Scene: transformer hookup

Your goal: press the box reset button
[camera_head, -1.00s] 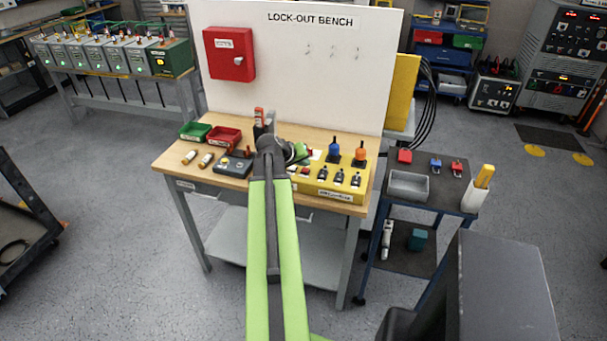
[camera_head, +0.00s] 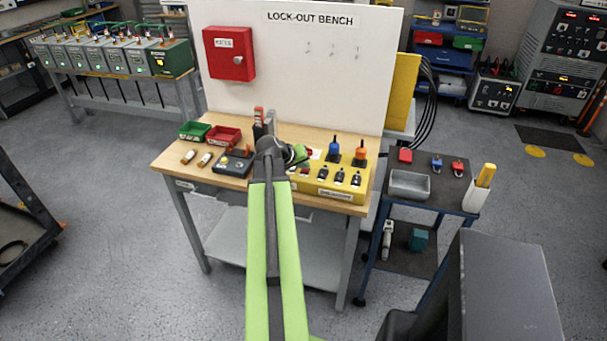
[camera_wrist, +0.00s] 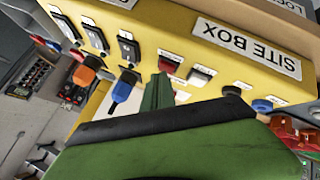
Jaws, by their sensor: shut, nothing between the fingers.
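The yellow site box (camera_head: 345,190) sits at the front right of the lock-out bench, its left part hidden behind my arm. In the wrist view the box (camera_wrist: 215,62) fills the upper middle, tilted, with its SITE BOX label (camera_wrist: 246,45) upside down. Near my fingers are a red element (camera_wrist: 171,57) and a white button (camera_wrist: 201,74); I cannot read which is the reset. My gripper (camera_wrist: 158,92) is shut and empty, its green fingers pointing at the box face beside these buttons. I cannot tell whether the tip touches.
Black switches (camera_wrist: 129,48) line the box, with blue (camera_head: 334,149) and orange (camera_head: 360,152) handled pieces behind them. A dark control box (camera_head: 233,164), red bin (camera_head: 222,136) and green bin (camera_head: 194,131) stand to the left. A cart (camera_head: 440,187) stands to the right.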

